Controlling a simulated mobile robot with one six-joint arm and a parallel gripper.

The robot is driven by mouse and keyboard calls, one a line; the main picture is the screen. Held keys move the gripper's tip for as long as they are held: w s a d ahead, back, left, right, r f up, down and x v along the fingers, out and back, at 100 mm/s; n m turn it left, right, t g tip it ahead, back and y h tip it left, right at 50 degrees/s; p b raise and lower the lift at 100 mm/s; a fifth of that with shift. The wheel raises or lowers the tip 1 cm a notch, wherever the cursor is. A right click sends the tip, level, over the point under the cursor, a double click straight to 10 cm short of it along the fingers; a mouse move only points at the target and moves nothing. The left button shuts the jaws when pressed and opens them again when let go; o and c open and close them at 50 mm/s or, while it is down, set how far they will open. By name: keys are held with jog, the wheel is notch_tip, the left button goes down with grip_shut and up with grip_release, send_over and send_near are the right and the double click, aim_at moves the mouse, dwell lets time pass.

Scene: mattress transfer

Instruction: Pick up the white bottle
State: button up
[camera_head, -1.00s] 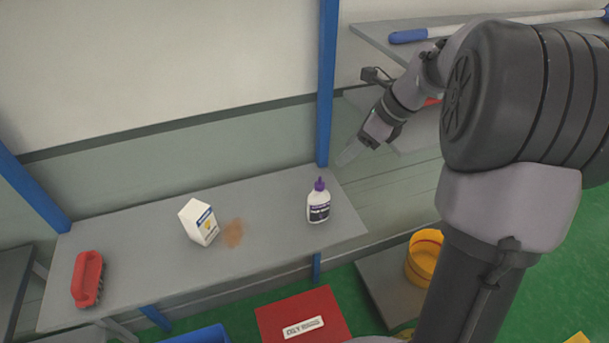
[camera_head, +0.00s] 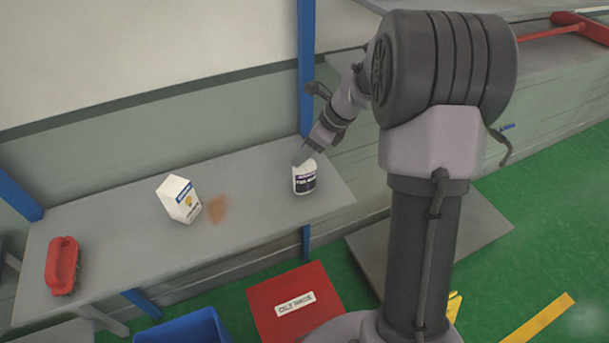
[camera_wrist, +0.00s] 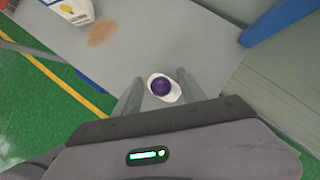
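The white bottle (camera_head: 304,178) with a dark label stands upright on the right part of the grey shelf (camera_head: 120,245). In the head view my gripper (camera_head: 303,156) is over its top and hides the cap. In the wrist view the bottle (camera_wrist: 172,95) shows from above with its purple cap (camera_wrist: 160,86). It lies between the two spread fingers of my gripper (camera_wrist: 158,90), with a gap visible to the finger on the left. My gripper is open.
A white carton (camera_head: 180,199) stands left of the bottle beside a brown stain (camera_head: 217,209). A red brush (camera_head: 62,266) lies at the shelf's left end. A blue post (camera_head: 306,70) rises close behind the bottle. A red box (camera_head: 325,295) and blue bin (camera_head: 185,328) are below.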

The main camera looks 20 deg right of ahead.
grip_shut()
dwell(1.2)
